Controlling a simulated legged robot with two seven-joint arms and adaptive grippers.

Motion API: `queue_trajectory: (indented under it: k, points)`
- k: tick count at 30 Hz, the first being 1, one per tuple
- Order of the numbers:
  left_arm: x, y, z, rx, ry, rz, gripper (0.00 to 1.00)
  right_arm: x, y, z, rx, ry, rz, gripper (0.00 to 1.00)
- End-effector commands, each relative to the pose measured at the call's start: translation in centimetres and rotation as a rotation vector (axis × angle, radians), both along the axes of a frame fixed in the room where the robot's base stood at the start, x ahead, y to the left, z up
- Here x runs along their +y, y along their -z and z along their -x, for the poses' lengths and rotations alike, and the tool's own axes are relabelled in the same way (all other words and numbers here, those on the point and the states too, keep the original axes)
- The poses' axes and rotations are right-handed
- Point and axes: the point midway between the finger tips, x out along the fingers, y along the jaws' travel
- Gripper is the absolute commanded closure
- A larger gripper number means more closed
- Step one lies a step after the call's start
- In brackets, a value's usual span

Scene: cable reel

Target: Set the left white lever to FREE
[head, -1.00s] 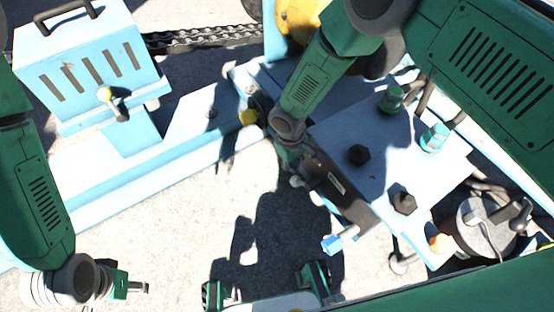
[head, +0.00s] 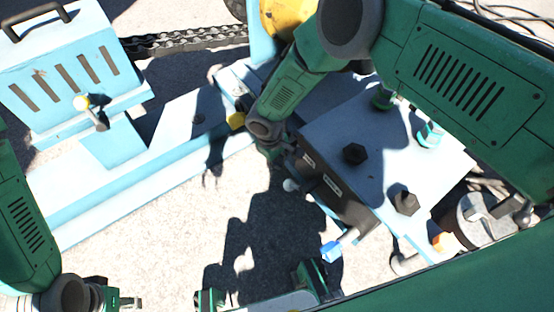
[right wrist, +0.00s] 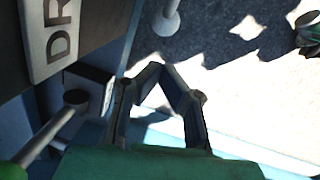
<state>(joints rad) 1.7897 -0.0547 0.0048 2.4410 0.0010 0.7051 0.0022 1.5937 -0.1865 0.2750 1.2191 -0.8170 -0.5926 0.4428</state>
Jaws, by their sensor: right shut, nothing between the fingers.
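A white-knobbed lever (head: 291,186) sticks out from the dark front panel (head: 340,203) of the blue machine in the head view. A pale lever (right wrist: 168,20) shows at the top of the right wrist view. A shaded, round-ended lever (right wrist: 72,105) stands at lower left there, just left of my right gripper (right wrist: 160,72). I cannot tell which is the left white lever, and no FREE mark is readable. My right gripper (head: 272,150) is shut and empty, close to the panel's left end. My left gripper (head: 132,302) is low at left, far from the levers; its jaws are unclear.
A yellow part (head: 236,120) lies left of my right gripper. A label plate (right wrist: 60,35) reading "DR" is partly cut off. A slotted blue box (head: 65,75) stands at left. Grey ground lies open in front.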

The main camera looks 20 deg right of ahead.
Motion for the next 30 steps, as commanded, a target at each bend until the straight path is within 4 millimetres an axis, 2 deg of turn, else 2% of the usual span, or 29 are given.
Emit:
queue_trajectory:
  k: [1, 6, 14, 30]
  points:
    - [0.0, 1.0, 0.0, 0.000, 0.000, 0.000, 0.60, -0.2, 1.7, 0.1, 0.002, 0.002, -0.001, 1.00]
    - [0.0, 2.4, 0.0, 0.000, 0.000, 0.000, 0.60, -0.9, 4.9, 0.3, 0.002, 0.000, 0.001, 1.00]
    - [0.0, 2.9, 0.0, 0.000, 0.000, 0.000, 0.60, -2.2, 6.3, 2.4, 0.000, -0.001, 0.001, 1.00]
    - [0.0, 2.9, 0.0, 0.000, 0.000, 0.000, 0.60, -2.6, 6.5, 2.7, 0.009, 0.000, 0.004, 1.00]
